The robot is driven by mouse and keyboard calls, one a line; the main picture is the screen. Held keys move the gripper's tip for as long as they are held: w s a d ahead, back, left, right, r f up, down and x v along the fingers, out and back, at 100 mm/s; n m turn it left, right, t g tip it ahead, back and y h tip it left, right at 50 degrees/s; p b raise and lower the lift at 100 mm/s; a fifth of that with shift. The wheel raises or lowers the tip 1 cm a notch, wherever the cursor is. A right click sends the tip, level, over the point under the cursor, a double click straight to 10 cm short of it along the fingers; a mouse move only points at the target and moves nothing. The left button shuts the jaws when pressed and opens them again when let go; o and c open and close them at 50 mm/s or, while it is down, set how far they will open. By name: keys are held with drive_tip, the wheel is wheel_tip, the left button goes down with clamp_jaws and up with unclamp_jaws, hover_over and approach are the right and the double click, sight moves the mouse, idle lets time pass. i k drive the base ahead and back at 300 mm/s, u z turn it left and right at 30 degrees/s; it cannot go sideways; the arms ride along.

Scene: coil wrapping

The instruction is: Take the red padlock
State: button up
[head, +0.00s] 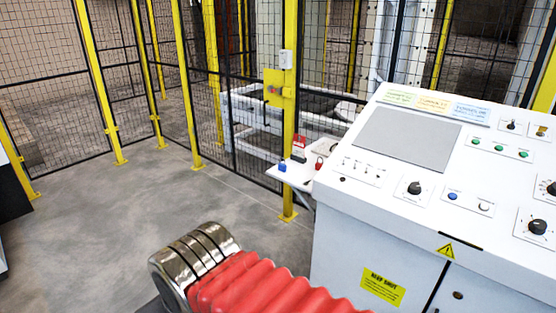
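A small red padlock (319,164) with a dark shackle shows in the head view, near the left edge of the control console. It is by the right end of a small white shelf (283,178) beside the yellow fence post. A blue padlock (282,167) sits on the shelf to its left. A red and white item (299,148) stands behind them, too small to make out clearly. My gripper's fingers are not seen. A red ribbed sleeve with a chrome segmented end fills the bottom middle, well in front of the shelf.
The white control console (330,220) with buttons and knobs fills the right side. A yellow-posted mesh fence (180,80) runs across the back, with a yellow lock plate (279,90) on one post. Open grey floor (100,220) lies at the left.

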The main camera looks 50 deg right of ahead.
sight(318, 165)
drive_tip(key=u, duration=0.05)
drive_tip(key=i, duration=1.45)
drive_tip(key=z, duration=0.7)
drive_tip(key=i, duration=0.6)
drive_tip(key=z, duration=0.9)
drive_tip(key=i, duration=0.65)
drive_tip(key=z, duration=0.4)
